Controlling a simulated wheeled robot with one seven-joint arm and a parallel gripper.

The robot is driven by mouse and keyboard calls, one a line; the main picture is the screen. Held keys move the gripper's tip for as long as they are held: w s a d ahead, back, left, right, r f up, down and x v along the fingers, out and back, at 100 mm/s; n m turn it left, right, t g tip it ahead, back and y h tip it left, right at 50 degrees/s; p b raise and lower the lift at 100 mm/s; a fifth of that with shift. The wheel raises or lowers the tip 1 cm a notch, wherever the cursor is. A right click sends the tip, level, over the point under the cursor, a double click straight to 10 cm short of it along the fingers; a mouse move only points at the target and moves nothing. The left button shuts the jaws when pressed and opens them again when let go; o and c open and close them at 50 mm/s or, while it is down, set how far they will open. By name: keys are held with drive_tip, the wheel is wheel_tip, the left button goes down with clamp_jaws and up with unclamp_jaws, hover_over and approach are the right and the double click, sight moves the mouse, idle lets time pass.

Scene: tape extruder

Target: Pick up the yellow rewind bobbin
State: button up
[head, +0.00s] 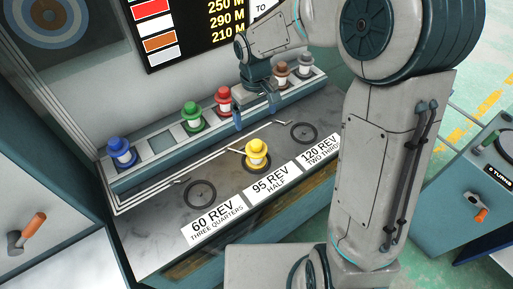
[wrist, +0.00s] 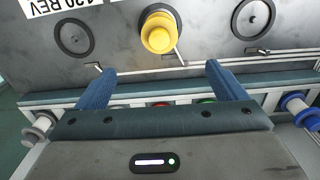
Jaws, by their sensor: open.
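The yellow rewind bobbin (head: 257,152) stands upright on the middle round spot of the grey bench, behind the "95 REV HALF" label. It also shows in the wrist view (wrist: 159,32), at the top centre, beyond the fingertips. My gripper (head: 256,112) is open and empty. In the head view it is above the bobbin rack, behind the yellow bobbin and near the red one. In the wrist view its two blue fingers (wrist: 162,82) stand wide apart, and the yellow bobbin is clear of both.
A rack (head: 160,150) along the back holds blue (head: 121,152), green (head: 191,116), red (head: 223,101), brown (head: 281,75) and white (head: 304,66) bobbins. Empty round spots lie left (head: 200,194) and right (head: 304,132) of the yellow bobbin. Thin metal rails run between rack and spots.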

sight(256, 143)
drive_tip(key=f, duration=0.5)
drive_tip(key=a+f, duration=0.1)
drive_tip(key=f, duration=0.2)
drive_tip(key=shift+w+f+p, duration=0.3)
drive_tip(key=shift+f+p, duration=0.05)
drive_tip(key=shift+p, duration=0.05)
drive_tip(key=f, duration=0.2)
drive_tip(key=d+f+p, duration=0.1)
drive_tip(key=f, duration=0.1)
drive_tip(key=shift+s+d+f, duration=0.1)
drive_tip(key=shift+f, duration=0.7)
drive_tip(key=c, duration=1.6)
